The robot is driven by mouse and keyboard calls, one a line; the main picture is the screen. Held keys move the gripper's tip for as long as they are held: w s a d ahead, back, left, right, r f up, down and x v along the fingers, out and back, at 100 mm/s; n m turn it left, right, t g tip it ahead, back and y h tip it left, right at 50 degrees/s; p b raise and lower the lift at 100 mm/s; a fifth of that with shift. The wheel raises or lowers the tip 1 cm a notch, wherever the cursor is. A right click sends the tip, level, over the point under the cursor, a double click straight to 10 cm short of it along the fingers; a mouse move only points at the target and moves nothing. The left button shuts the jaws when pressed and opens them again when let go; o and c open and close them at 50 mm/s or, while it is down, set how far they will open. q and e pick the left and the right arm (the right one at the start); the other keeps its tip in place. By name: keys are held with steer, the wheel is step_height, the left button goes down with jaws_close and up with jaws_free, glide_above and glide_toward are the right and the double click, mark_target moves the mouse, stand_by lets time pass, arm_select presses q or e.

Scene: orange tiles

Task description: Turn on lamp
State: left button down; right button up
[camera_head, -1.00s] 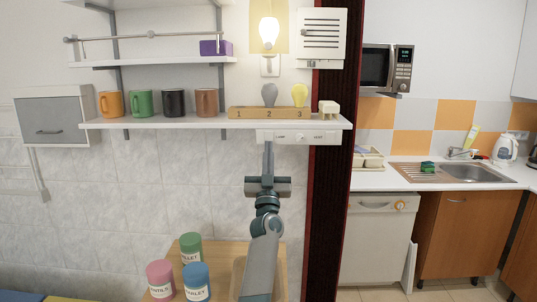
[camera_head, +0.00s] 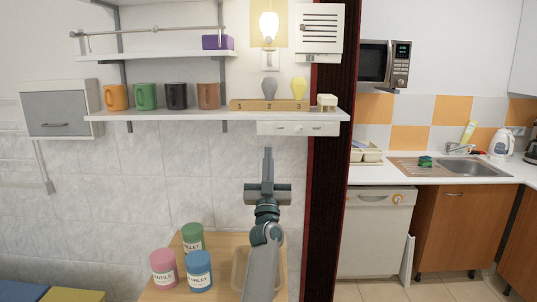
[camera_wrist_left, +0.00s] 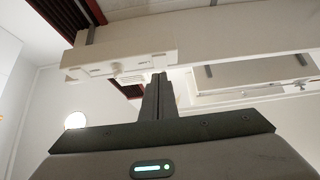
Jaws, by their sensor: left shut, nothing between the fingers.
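The lamp (camera_head: 269,25) is a bulb on a yellow panel at the top of the head view. It glows white. A white control box (camera_head: 297,128) with small labels and a round knob is fixed under the front of the long shelf; the labels are too small to read surely. It also shows in the left wrist view (camera_wrist_left: 125,62). My left gripper (camera_head: 267,150) is shut and empty, pointing up just below the box, with a small gap in the head view. Its fingers (camera_wrist_left: 158,88) show in the wrist view. My right gripper is not in view.
The long white shelf (camera_head: 205,114) holds several mugs and a wooden block (camera_head: 255,105) with a grey and a yellow bulb. Below, a wooden table (camera_head: 225,244) carries three labelled cans and a tray. A dark red post (camera_head: 322,200) stands close on the right.

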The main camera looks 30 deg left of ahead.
arm_select(q)
steer(key=f+b+v, duration=0.1)
steer(key=b+v, duration=0.1)
steer(key=v, duration=0.5)
steer(key=shift+w+a+b, duration=0.25)
steer(key=shift+w+b, duration=0.05)
steer(key=shift+w, duration=0.05)
steer(key=shift+r, duration=0.1)
